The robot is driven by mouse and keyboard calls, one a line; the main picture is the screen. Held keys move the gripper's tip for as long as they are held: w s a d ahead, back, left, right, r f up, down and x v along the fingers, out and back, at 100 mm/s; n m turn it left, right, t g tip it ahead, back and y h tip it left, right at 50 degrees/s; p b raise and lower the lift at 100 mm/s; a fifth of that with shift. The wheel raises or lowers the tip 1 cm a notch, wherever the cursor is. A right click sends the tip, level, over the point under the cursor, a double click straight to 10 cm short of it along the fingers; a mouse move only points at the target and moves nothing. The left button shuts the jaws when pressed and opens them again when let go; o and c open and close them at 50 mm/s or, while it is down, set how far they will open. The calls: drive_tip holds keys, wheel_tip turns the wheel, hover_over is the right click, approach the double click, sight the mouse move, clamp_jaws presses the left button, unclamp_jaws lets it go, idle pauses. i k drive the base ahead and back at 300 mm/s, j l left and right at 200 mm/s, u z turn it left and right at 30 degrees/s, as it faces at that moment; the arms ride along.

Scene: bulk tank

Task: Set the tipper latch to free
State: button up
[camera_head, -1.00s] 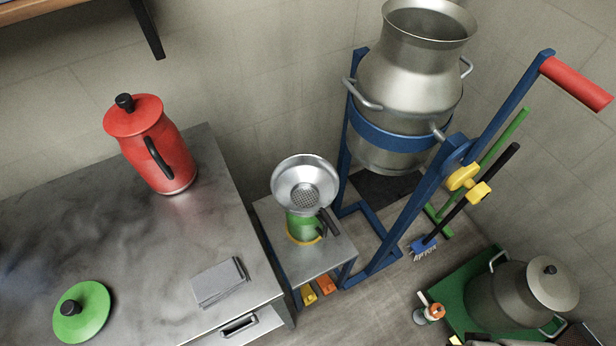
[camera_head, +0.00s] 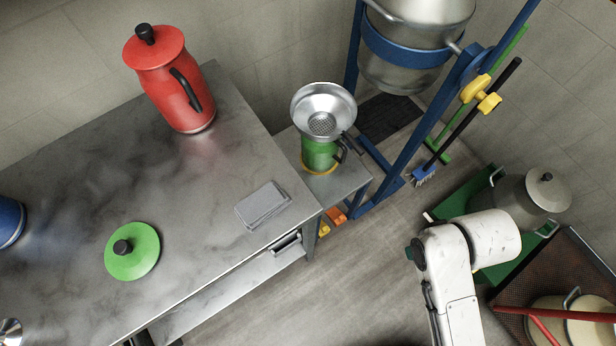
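The tipper is a blue frame (camera_head: 396,143) holding a steel milk can (camera_head: 408,75) in a blue band, and the can's top is cut off by the picture's upper edge. A white part of my arm shows at the lower right, well below the yellow part. My gripper is not in view.
A strainer funnel (camera_head: 323,110) sits on a green jug (camera_head: 320,155).

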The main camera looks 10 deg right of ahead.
sight(489, 104)
drive_tip(key=z, duration=0.75)
